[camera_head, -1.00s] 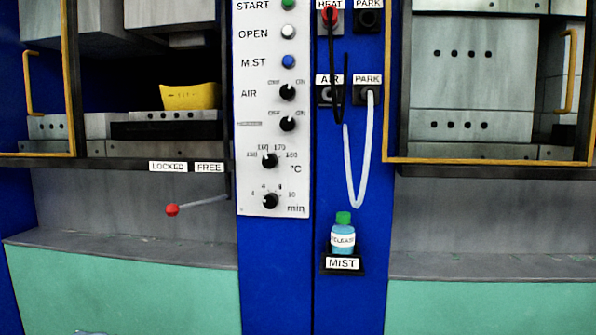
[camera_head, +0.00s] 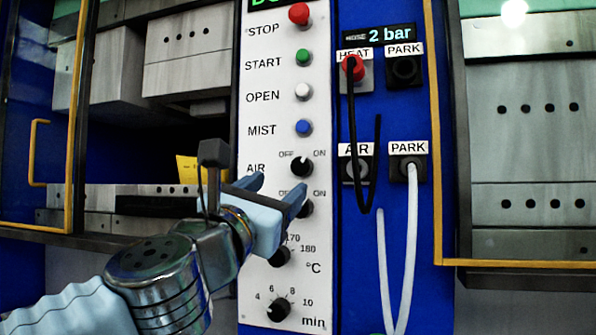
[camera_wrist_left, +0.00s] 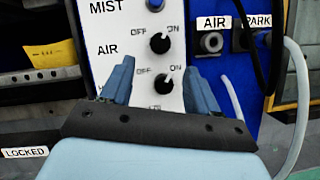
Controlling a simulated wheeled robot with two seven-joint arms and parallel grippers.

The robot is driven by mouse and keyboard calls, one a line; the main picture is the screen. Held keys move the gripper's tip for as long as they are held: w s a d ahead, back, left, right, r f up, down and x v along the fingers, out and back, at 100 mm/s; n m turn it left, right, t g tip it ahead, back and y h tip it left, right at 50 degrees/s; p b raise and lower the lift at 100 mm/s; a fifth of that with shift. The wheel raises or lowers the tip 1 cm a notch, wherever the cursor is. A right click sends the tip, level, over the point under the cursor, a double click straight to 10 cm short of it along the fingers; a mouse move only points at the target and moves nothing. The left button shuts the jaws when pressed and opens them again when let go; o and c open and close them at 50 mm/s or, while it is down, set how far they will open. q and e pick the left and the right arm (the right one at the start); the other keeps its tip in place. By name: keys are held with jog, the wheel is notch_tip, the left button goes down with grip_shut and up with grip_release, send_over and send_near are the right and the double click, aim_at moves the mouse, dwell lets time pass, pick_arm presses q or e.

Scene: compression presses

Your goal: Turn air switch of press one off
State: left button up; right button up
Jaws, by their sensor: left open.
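The air switch (camera_head: 301,166) is a black round knob on the white control panel (camera_head: 262,60), beside the word AIR. Its pale mark leans up and right, toward ON. It also shows in the left wrist view (camera_wrist_left: 160,43). My left gripper (camera_head: 276,188) is open and empty in front of the panel, just below and left of the air switch in the head view. In the left wrist view, its fingers (camera_wrist_left: 161,67) stand either side of a second OFF/ON knob (camera_wrist_left: 163,84), below the air switch. I see no clear contact. My right gripper is out of view.
Stop (camera_head: 299,14), start, open and mist buttons sit above the air switch; a temperature knob and a minutes knob (camera_head: 278,309) sit below. Black and white hoses (camera_head: 412,230) hang right of the panel. Open press bays flank the blue column.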

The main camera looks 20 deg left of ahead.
aim_at(299, 170)
pick_arm(q)
jog(key=p+x, duration=0.2)
jog(key=x, duration=0.6)
jog(key=shift+w, duration=0.25)
jog(key=c, duration=1)
